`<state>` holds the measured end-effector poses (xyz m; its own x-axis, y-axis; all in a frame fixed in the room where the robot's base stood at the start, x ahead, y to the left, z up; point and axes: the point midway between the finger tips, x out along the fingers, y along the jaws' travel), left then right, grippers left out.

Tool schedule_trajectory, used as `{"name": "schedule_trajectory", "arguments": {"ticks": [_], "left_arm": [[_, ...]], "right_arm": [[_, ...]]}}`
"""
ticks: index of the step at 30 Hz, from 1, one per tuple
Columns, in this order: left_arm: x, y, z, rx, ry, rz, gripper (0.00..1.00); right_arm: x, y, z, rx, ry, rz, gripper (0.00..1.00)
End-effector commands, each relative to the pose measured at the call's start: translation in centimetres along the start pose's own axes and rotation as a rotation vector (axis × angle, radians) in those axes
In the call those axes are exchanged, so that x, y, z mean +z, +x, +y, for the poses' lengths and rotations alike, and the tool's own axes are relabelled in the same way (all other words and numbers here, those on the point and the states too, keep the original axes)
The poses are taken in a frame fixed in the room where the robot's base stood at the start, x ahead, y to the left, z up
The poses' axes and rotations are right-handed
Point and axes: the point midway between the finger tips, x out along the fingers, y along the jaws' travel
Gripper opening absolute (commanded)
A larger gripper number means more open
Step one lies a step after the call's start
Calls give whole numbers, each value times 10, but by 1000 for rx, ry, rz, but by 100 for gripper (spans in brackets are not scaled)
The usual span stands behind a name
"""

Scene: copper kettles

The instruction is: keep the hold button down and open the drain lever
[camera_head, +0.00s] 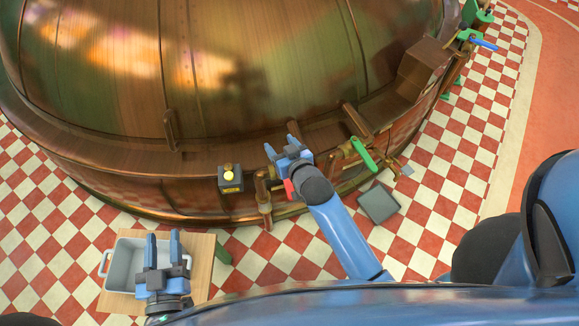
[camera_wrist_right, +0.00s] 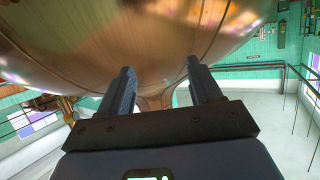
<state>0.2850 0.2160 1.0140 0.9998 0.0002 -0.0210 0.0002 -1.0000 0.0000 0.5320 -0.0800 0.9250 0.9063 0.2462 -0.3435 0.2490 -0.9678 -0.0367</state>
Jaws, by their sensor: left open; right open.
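A yellow round button (camera_head: 228,173) sits on a dark box (camera_head: 231,185) at the kettle's lower edge. A green lever (camera_head: 362,153) is on brass pipework to the right. A small red piece (camera_head: 290,189) shows beside my right wrist, partly hidden; I cannot tell which of these is the drain lever. My right gripper (camera_head: 281,147) is open and empty, between button and green lever, touching neither. In the right wrist view its fingers (camera_wrist_right: 160,68) are apart before the kettle (camera_wrist_right: 150,40). My left gripper (camera_head: 163,240) is open and empty over a white basin, below the button.
The copper kettle (camera_head: 260,70) fills the upper area. The white basin (camera_head: 125,262) stands on a wooden board (camera_head: 200,255). A grey square plate (camera_head: 379,203) lies on the checkered floor. More green handles (camera_head: 470,12) are at the far right. Floor between basin and kettle is clear.

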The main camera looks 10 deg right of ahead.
Motion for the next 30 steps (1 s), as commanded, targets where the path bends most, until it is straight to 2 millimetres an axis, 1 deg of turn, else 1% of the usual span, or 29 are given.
{"name": "schedule_trajectory", "arguments": {"ticks": [1, 2, 3, 5, 6, 8, 9, 12, 17, 22, 26, 30], "left_arm": [[-10, 0, 0, 0, 0, 0, 43], [-12, 0, 0, 0, 0, 0, 43], [-14, 0, 0, 0, 0, 0, 43], [-15, 0, 0, 0, 0, 0, 43], [-15, 0, 0, 0, 0, 0, 43], [-13, 0, 0, 0, 0, 0, 43], [-13, 0, 0, 0, 0, 0, 43], [-13, 0, 0, 0, 0, 0, 43], [-12, 0, 0, 0, 0, 0, 43], [-4, 0, 0, 0, 0, 0, 43], [8, 0, 0, 0, 0, 0, 43], [25, 1, 0, 0, 0, 0, 43]], "right_arm": [[-4, 13, -6, 2, 4, -72, 64], [1, 19, -7, 8, 10, -122, 64], [10, 26, -8, 18, 17, -190, 64], [25, 32, -8, 39, 29, -289, 64], [37, 33, -6, 56, 36, -354, 64], [59, 31, -2, 84, 49, -449, 64], [74, 27, 1, 101, 56, -508, 64], [100, 15, 7, 139, 72, -622, 64], [115, 4, 11, 172, 93, -703, 64], [124, 4, 12, 180, 106, -717, 64], [135, 8, 12, 180, 105, -716, 64], [151, 14, 13, 179, 105, -715, 64]]}}
